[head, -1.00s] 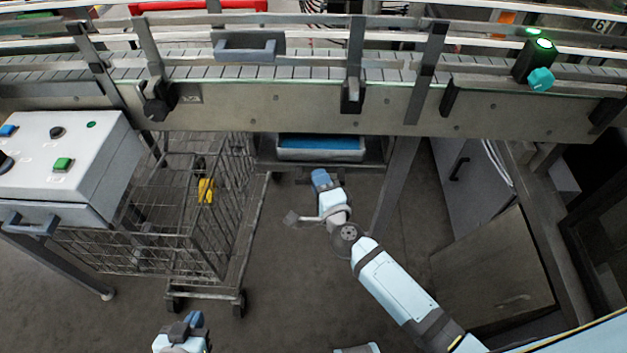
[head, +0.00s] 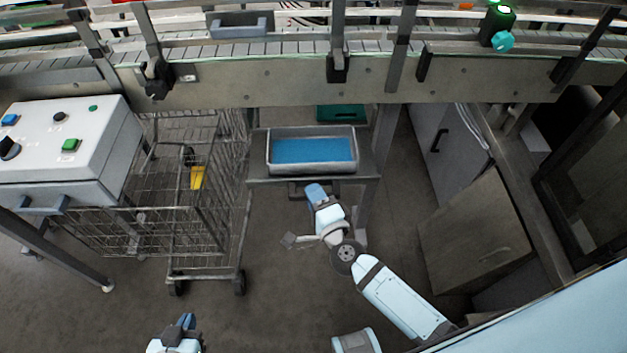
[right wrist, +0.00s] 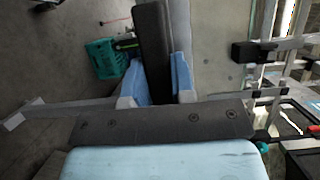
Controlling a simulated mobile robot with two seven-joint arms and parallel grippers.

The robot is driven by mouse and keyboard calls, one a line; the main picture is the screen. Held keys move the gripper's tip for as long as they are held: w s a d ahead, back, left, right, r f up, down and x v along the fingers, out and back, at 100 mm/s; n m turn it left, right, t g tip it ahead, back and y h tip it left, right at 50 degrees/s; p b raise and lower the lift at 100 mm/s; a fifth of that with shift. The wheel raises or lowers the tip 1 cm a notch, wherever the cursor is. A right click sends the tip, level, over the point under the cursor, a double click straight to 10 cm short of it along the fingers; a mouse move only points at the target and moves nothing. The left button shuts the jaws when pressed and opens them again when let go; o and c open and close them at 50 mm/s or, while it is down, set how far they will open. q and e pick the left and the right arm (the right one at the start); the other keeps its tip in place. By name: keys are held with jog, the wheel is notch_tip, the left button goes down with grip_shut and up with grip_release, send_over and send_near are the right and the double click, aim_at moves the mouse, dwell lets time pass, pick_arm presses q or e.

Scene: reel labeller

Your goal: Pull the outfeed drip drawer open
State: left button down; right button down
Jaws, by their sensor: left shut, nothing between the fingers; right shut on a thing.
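The outfeed drip drawer (head: 261,170) stands out from under the conveyor, with a metal-rimmed tray of blue content showing in it. My right gripper (head: 314,188) is at the drawer's front edge. In the right wrist view my right gripper (right wrist: 158,85) has its blue fingers on either side of a dark grey bar (right wrist: 153,40), which appears to be the drawer's handle. My left gripper (head: 187,320) is shut and empty, low in the head view, away from the drawer.
The conveyor (head: 260,94) runs across above the drawer. A wire cart (head: 205,245) stands left of the drawer, beside a control box (head: 70,150). A green crate (head: 341,113) shows behind the drawer; cabinets stand at right. Floor in front is clear.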

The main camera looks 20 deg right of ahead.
pick_arm(q)
jog(key=shift+w+r, duration=0.1)
jog(key=shift+r, duration=0.05)
pick_arm(e)
jog(key=shift+s+a, duration=0.25)
jog(key=shift+s, duration=0.55)
jog(key=shift+s+a, duration=0.25)
jog(key=shift+s, duration=0.55)
jog(key=c, duration=1)
grip_release()
jog(key=shift+o, duration=0.2)
jog(key=shift+s, duration=0.1)
